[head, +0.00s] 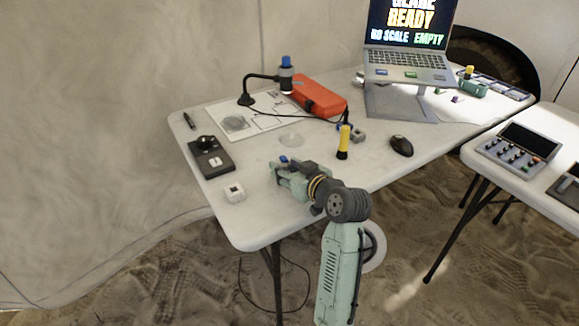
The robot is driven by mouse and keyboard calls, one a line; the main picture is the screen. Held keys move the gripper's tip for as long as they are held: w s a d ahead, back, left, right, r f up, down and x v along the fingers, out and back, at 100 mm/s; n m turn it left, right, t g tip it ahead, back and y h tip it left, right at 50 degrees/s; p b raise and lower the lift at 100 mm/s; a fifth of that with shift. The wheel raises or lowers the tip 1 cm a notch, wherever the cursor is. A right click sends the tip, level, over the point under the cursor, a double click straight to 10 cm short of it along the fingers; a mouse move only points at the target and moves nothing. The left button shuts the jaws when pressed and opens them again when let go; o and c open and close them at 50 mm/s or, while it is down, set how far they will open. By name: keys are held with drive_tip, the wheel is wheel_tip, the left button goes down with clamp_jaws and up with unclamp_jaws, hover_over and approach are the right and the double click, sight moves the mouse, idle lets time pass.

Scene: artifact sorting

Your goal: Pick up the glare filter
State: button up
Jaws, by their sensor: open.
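I cannot tell for sure which thing is the glare filter. A clear, flat round piece (291,139) lies on the white table just beyond my gripper and may be it. A small blue piece (283,158) shows right at my fingertips; my gripper partly hides it. My gripper (281,168) is open, low over the near part of the table, its fingers pointing left. I cannot tell whether the fingers touch the blue piece or the table.
A white cube (234,192) and a dark device (211,158) stand left of my gripper. A yellow-black flashlight (344,142) stands upright to its right, near a black mouse (401,146).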

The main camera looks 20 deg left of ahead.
drive_tip(key=shift+c, duration=0.2)
drive_tip(key=c, duration=0.9)
drive_tip(key=shift+r, duration=0.1)
